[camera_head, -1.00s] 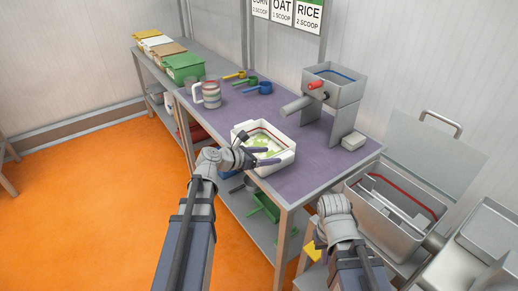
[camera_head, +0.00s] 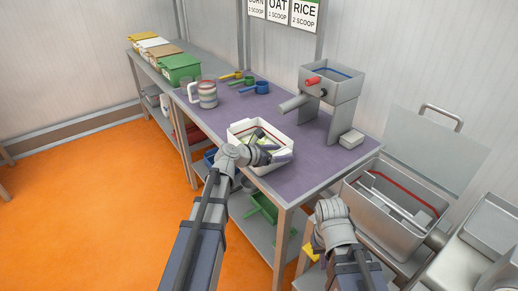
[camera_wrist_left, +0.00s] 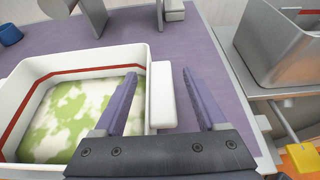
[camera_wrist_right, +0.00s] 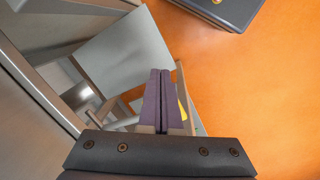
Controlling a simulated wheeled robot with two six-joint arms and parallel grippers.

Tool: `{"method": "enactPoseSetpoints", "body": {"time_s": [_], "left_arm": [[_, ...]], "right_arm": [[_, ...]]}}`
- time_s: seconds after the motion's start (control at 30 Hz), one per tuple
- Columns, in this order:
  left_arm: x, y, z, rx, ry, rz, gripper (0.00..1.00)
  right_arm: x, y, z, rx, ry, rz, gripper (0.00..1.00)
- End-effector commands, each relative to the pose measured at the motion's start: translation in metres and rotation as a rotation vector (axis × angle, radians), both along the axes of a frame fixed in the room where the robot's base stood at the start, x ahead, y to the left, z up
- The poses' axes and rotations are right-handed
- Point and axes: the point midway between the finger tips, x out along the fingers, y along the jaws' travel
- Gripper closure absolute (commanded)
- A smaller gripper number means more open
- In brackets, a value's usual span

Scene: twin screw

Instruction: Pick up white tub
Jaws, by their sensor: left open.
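The white tub (camera_head: 236,128) stands on the purple table top, with a red line inside its wall and green and white contents. In the left wrist view the tub (camera_wrist_left: 148,58) fills the left side, and a white block-like handle (camera_wrist_left: 162,95) sticks out from its right wall. My left gripper (camera_wrist_left: 160,77) is open. One finger is over the tub's inside and the other is beyond the handle, so the wall and handle lie between them. I cannot tell whether the fingers touch the tub. My right gripper (camera_wrist_right: 160,72) is shut and empty, away from the tub, over the floor.
A grey hopper with a red handle (camera_head: 331,90) stands behind the tub. A striped jug (camera_head: 207,94) and coloured scoops (camera_head: 262,87) are at the back. A metal bin (camera_head: 388,208) is at the right.

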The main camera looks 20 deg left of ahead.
Motion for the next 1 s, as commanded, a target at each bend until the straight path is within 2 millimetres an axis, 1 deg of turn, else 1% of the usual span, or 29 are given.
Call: {"method": "enactPoseSetpoints", "body": {"time_s": [0.03,0.07,0.6,0.67,1.0], "left_arm": [[-0.0002,0.0001,0.0002,0.0,0.0,0.0,0.3],[-0.0002,0.0001,0.0002,0.0,0.0,0.0,0.33],[-0.0003,0.0004,0.0002,0.0,0.0,0.0,0.94],[-0.0003,0.0004,0.0002,0.0,0.0,0.0,1.0],[-0.0001,0.0006,0.0006,0.001,-0.002,0.0,1.0]], "right_arm": [[0.0,0.0,0.0002,0.0,0.0,0.0,1.0],[0.0,0.0,0.0002,0.0,0.0,0.0,1.0],[0.0,0.0,0.0002,0.0,0.0,0.0,1.0],[0.0,0.0,0.0002,0.0,0.0,0.0,1.0],[0.0,0.0,0.0004,0.0,0.0,0.0,1.0]]}}
